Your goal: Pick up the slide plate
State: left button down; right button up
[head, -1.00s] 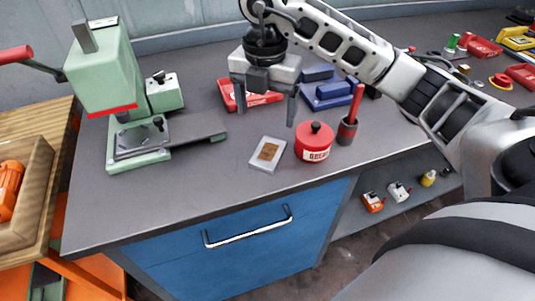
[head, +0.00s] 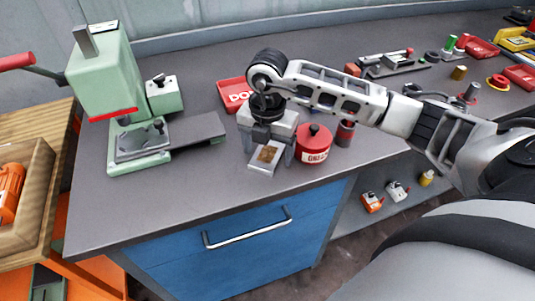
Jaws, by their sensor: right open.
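A small light-grey plate with a brown square on top (head: 267,156) lies flat near the front edge of the grey bench; it appears to be the slide plate. My right gripper (head: 270,152) is open, low over it, with one finger on its left side and the other on its right. I cannot tell whether the fingers touch it. The gripper body hides the plate's far end. My left gripper is not in view.
A red lidded pot (head: 314,145) stands close to the right finger. A green press (head: 103,75) with a flat grey arm (head: 198,131) stands left. A red tray (head: 233,94) lies behind. The bench front (head: 190,190) is clear.

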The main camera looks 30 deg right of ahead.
jog(key=shift+c, duration=0.4)
jog(key=shift+r, duration=0.1)
jog(key=c, duration=1.4)
